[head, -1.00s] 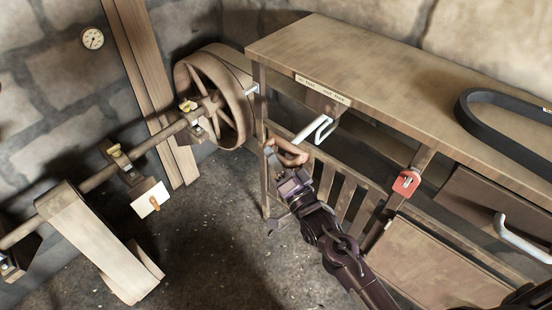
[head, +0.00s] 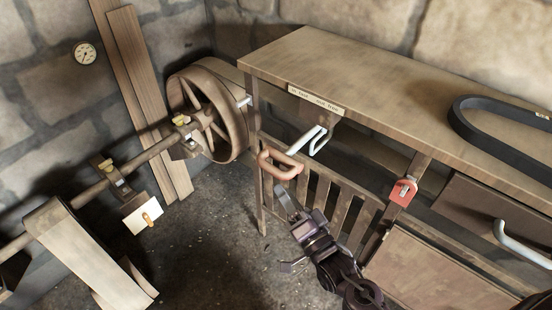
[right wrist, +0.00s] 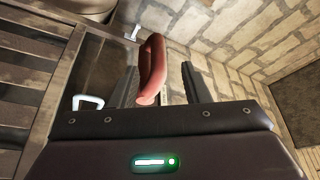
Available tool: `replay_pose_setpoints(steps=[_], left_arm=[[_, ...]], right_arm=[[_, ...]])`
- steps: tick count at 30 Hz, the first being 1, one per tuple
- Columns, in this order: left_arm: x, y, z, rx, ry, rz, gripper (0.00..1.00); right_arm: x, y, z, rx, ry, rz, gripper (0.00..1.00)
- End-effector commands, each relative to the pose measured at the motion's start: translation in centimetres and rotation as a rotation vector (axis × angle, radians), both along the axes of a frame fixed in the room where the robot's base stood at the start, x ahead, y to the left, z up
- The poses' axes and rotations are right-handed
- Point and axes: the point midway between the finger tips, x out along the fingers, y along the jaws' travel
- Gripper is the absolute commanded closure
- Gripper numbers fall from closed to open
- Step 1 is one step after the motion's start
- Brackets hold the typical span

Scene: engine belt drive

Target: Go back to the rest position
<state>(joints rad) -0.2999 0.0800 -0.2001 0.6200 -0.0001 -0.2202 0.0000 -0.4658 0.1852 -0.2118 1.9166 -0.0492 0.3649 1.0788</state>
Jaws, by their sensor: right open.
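My right gripper (head: 284,230) is open and empty, in front of the bench's slatted lower part. It stands below and apart from a reddish-brown curved handle (head: 277,163) at the bench's left end. In the right wrist view, the same handle (right wrist: 152,68) shows beyond and between the two spread fingers (right wrist: 158,85). No object is held between them. My left gripper is not in view.
The wooden bench (head: 330,60) carries a black belt (head: 460,120) on its top. A white handle (head: 308,140) and a red tag lock (head: 403,191) are on its front. A spoked wheel (head: 208,108) on a shaft stands left. Floor (head: 215,230) between is clear.

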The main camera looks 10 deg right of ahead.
Motion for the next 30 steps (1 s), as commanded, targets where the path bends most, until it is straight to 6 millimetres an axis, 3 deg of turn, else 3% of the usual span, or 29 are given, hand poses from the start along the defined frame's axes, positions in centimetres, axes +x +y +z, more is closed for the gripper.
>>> replay_pose_setpoints(steps=[6, 8, 10, 14, 18, 20, 24, 26, 30], left_arm=[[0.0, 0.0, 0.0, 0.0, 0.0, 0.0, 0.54], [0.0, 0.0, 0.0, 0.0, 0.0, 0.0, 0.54], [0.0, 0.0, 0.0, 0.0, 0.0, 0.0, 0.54], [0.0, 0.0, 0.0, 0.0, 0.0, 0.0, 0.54], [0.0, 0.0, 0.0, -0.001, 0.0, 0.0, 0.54], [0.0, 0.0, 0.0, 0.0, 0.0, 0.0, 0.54], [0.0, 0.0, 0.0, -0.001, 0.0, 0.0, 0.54], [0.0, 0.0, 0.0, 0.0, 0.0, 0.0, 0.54], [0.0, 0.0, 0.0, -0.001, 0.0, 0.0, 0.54]], right_arm=[[0.1, -0.1, -0.7, -0.012, 0.013, -0.004, 0.58], [0.1, -0.2, -2.2, -0.041, 0.038, -0.013, 0.58], [0.2, -0.5, -5.2, -0.096, 0.092, -0.027, 0.58], [-0.6, -1.5, -13.8, -0.27, 0.248, -0.051, 0.58], [-3.6, -3.1, -24.2, -0.494, 0.445, -0.04, 0.58], [-5.5, -3.8, -28.3, -0.588, 0.528, -0.022, 0.58], [-11.4, -5.7, -37.1, -0.803, 0.724, 0.058, 0.58], [-14.5, -6.5, -40.5, -0.892, 0.806, 0.108, 0.58], [-22.5, -8.3, -46.8, -1.079, 0.986, 0.26, 0.58]])
